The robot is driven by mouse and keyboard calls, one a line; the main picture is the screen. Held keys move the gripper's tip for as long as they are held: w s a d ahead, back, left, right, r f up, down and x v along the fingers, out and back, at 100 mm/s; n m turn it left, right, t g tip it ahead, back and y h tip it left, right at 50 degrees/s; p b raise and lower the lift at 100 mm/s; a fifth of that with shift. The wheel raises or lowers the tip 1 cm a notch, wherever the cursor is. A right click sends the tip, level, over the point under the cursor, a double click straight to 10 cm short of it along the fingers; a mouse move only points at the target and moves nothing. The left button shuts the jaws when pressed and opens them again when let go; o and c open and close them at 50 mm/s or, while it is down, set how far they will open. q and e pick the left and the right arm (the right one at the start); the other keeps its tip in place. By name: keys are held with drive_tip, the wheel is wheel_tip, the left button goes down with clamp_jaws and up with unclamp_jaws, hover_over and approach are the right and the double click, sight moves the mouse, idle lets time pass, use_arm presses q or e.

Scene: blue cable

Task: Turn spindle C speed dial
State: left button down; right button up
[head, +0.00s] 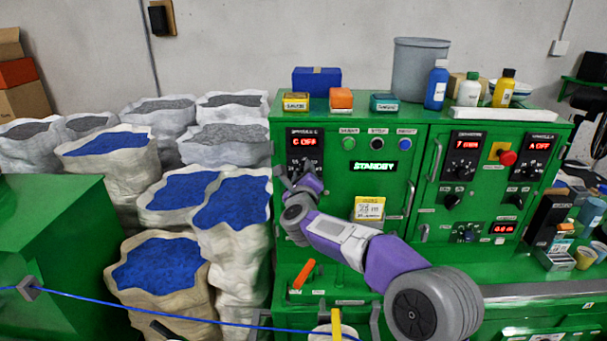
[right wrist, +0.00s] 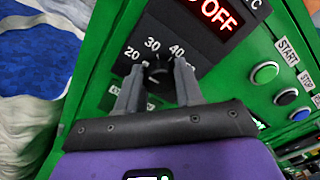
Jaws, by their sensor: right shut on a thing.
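The spindle C speed dial (right wrist: 158,73) is a black knob with a scale showing 20, 30 and 40, below a red display reading C OFF (head: 303,141). My right gripper (right wrist: 157,80) has its two grey fingers on either side of the knob and is shut on it. In the head view my right gripper (head: 300,173) reaches up to the left panel of the green cabinet and hides most of the dial. My left gripper is not in view.
Green START button (head: 348,143), black STOP button (head: 377,143) and a blue button (head: 405,143) sit right of the dial. A STANDBY display (head: 375,167) is below them. Sacks of blue pellets (head: 233,200) stand left of the cabinet. A blue cable (head: 130,304) crosses the lower left.

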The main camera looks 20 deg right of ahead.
drive_tip(key=o, duration=1)
drive_tip(key=shift+o, duration=0.2)
drive_tip(key=b+v, duration=0.1)
drive_tip(key=v, duration=0.6)
drive_tip(key=shift+s+b, duration=0.3)
drive_tip(key=shift+b, duration=0.05)
drive_tip(key=shift+a, duration=0.15)
